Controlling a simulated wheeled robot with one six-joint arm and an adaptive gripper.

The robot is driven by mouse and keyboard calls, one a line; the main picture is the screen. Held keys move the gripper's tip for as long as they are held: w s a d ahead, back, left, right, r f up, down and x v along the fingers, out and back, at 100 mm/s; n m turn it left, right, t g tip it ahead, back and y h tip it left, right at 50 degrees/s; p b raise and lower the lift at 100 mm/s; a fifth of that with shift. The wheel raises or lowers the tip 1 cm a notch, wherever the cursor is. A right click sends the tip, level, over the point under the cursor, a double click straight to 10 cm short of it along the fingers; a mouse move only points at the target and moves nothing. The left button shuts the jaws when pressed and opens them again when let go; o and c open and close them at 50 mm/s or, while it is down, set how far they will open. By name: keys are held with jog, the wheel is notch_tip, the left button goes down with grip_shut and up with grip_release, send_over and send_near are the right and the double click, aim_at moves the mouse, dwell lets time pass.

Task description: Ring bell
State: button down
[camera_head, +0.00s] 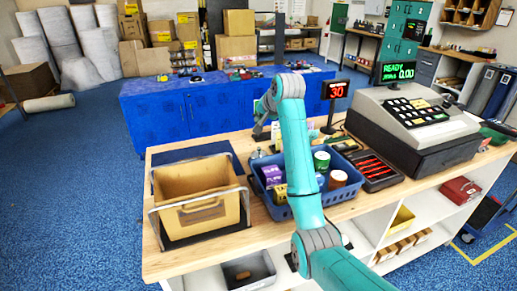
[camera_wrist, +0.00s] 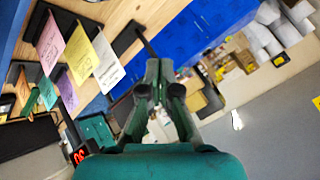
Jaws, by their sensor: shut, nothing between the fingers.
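My gripper (camera_head: 260,132) is at the end of my teal arm, above the counter behind the blue basket. In the wrist view my gripper (camera_wrist: 158,66) has its two dark fingers together at the tips, with nothing between them. A small silvery thing (camera_head: 258,153) sits on the counter at the basket's back left corner, a little below my gripper. It may be the bell, but it is too small to tell. No bell can be made out in the wrist view. My arm hides part of the counter behind the basket.
A blue basket (camera_head: 262,201) with cans and boxes stands mid-counter. A tan bin (camera_head: 196,222) in a wire frame is at left. A register (camera_head: 415,125), a red-digit display (camera_head: 335,90) and a dark tray (camera_head: 385,183) are at right. Coloured cards (camera_wrist: 82,54) hang in the wrist view.

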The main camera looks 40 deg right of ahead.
aim_at(260, 148)
jog(key=shift+f, duration=4.4)
jog(key=shift+f, duration=0.15)
jog(key=shift+f, duration=0.25)
jog(key=shift+f, duration=0.5)
jog(key=shift+r, duration=0.95)
jog(key=shift+r, duration=2.5)
